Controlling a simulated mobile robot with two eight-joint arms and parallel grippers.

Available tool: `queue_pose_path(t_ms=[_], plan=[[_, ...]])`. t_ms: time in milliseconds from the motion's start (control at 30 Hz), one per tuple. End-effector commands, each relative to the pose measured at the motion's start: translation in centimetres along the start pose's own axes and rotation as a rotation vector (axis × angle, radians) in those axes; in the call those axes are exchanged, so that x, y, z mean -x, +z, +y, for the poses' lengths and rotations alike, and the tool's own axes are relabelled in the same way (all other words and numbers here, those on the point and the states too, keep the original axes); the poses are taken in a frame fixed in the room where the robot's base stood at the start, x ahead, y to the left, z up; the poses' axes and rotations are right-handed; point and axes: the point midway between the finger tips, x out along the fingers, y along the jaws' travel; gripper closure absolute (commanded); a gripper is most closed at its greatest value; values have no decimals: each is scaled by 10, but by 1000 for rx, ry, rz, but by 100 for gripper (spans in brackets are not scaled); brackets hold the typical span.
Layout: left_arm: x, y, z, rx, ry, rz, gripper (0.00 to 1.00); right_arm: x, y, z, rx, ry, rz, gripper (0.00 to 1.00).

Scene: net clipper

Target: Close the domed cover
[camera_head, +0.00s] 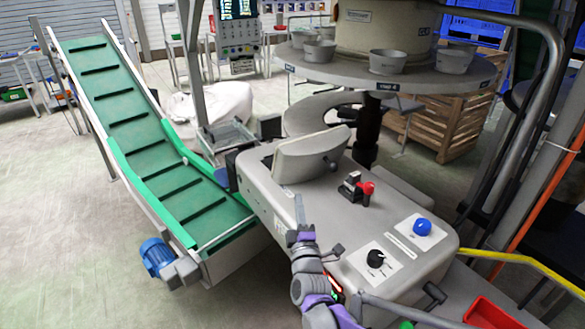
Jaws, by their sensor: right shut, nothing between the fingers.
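The domed cover (312,154) looks like the pale grey rounded lid at the far left end of the grey machine housing (345,215). It stands tilted up from the housing's top. My right gripper (299,208) is over the housing's near left part, on the near side of the cover and apart from it. Its fingers point away towards the cover, and it is shut and empty. Whether it touches the housing is hard to tell. My left gripper is not in view.
On the housing are a red-handled switch (366,188), a blue knob (422,226) and a black dial (375,258). A green conveyor (140,135) rises on the left. A round table (430,82) with several cups stands behind. A yellow rail (530,262) is at right.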

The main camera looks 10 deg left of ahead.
Motion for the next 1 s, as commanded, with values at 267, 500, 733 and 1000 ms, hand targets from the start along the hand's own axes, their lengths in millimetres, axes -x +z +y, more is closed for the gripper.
queue_pose_path(t_ms=[267,500,733,1000], plan=[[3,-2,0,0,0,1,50,-22,-3,-1,35,31,-5,100],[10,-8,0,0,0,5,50,-73,-2,1,34,30,-6,100],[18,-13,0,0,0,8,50,-117,-2,3,33,29,-5,100],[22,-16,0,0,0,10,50,-141,-2,3,33,28,-4,100]])
